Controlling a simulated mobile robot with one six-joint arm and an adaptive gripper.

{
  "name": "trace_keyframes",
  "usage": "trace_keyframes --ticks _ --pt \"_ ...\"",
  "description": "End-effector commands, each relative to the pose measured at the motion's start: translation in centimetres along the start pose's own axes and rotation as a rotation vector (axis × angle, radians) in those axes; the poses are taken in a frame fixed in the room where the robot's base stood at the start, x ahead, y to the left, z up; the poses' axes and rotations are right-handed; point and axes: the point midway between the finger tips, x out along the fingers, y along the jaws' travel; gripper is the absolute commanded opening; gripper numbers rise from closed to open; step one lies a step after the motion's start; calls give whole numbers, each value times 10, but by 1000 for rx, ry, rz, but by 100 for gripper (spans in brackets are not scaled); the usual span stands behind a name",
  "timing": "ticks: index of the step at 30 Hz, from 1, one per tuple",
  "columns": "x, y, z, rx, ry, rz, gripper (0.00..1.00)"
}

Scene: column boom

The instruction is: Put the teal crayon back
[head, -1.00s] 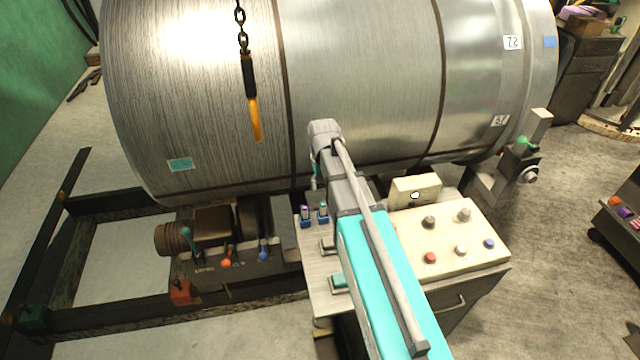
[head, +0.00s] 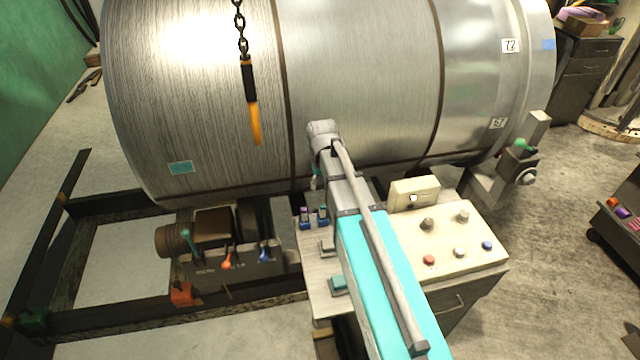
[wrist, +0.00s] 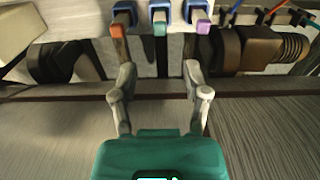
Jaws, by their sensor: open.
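A teal crayon (wrist: 160,26) sits in the middle one of three blue holders in the wrist view, between an orange crayon (wrist: 118,30) and a purple crayon (wrist: 202,24). In the head view the teal crayon (head: 322,208) and the purple crayon (head: 304,212) stand in blue holders on the light bench top, left of my arm; the orange one is hidden there. My gripper (wrist: 160,82) is open and empty, its two fingers apart, short of the teal crayon in the picture and roughly lined up with it. In the head view my arm mostly hides the gripper.
A large metal drum (head: 360,80) stands close behind the holders. A cream button panel (head: 460,240) lies right of my arm. Levers (head: 228,260) stand left of the bench.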

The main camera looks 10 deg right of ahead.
Motion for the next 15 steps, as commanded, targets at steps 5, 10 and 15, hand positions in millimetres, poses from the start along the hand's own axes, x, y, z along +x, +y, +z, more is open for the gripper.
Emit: trace_keyframes --ticks 5,10,15 --pt "0 -2 38 0 -2 -2 60" --pt "-1 -4 96 1 -4 -5 60" --pt "-1 -7 143 1 -6 -8 60"
